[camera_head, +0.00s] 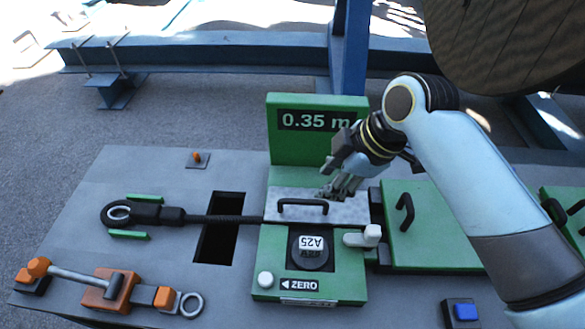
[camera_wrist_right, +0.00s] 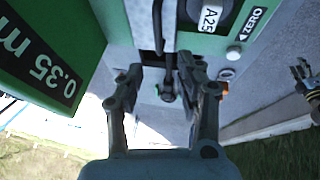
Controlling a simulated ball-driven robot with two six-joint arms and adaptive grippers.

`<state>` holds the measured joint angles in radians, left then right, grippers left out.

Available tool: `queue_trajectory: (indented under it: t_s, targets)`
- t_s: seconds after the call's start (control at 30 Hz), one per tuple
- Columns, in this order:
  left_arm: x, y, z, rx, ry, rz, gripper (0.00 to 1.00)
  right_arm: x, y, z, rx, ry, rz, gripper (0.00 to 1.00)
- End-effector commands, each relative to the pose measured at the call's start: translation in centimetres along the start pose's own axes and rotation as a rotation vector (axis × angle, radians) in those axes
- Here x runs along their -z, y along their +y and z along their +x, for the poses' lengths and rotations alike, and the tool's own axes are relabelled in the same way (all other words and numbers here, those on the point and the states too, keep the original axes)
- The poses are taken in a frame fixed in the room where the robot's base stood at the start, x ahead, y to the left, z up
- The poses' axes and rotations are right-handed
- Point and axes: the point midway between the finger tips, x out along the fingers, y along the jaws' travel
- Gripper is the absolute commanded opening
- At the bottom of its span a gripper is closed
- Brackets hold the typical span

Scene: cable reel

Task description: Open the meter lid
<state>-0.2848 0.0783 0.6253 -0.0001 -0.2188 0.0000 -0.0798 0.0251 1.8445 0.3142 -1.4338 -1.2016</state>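The meter is a green box (camera_head: 263,245) with a "0.35 m" display (camera_head: 315,120) at its back. Its pale metal lid (camera_head: 345,212) lies flat and closed, with a black bar handle (camera_head: 302,202) on top. My right gripper (camera_head: 329,195) is just above the lid, beside the handle's right end. In the right wrist view its two fingers (camera_wrist_right: 164,92) are apart, with the handle (camera_wrist_right: 158,28) beyond them near the gap; nothing is visibly gripped. What looks like my left gripper (camera_wrist_right: 304,76) shows small at that view's right edge, its fingers unclear.
A black cable (camera_head: 225,218) with a ringed end runs into the meter from the left. A white lever (camera_head: 365,237) and an A25 knob (camera_head: 311,250) are close to the lid. A green cover (camera_head: 430,235) stands right, under my arm. An orange clamp (camera_head: 110,288) lies front left.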

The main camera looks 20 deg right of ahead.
Motion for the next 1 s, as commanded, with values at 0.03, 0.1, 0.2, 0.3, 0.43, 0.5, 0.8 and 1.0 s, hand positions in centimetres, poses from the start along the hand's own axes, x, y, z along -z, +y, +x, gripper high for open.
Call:
queue_trajectory:
  t_s: [0.03,0.1,0.2,0.3,0.43,0.5,0.8,1.0]
  targets:
    - [0.2,0.0,0.0,0.000,0.002,0.000,0.40,0.0,-0.1,0.1,0.002,-0.001,0.001,0.36]
    - [0.2,0.0,0.0,0.000,0.002,0.000,0.40,0.0,-0.1,0.5,0.003,-0.001,0.002,0.36]
    - [-0.7,0.0,-0.1,0.000,-0.010,0.001,0.40,0.0,-0.1,1.6,0.005,0.000,0.004,0.36]
    - [-2.2,0.0,-0.3,0.000,-0.031,0.001,0.40,0.0,-0.1,3.4,0.005,0.000,0.002,0.36]
    - [-3.4,0.0,-0.4,-0.001,-0.049,0.002,0.40,0.0,-0.1,6.1,0.003,0.000,0.002,0.36]
    - [-3.4,0.0,-0.4,-0.001,-0.049,0.002,0.40,0.0,-0.1,7.5,0.004,-0.001,0.002,0.36]
    - [-0.6,-0.1,-0.1,0.001,-0.006,0.001,0.40,0.0,-0.1,10.7,0.002,-0.001,0.000,0.36]
    - [-0.7,-0.1,-0.1,0.001,-0.008,0.001,0.40,0.0,-0.1,10.8,0.000,-0.001,0.000,0.36]
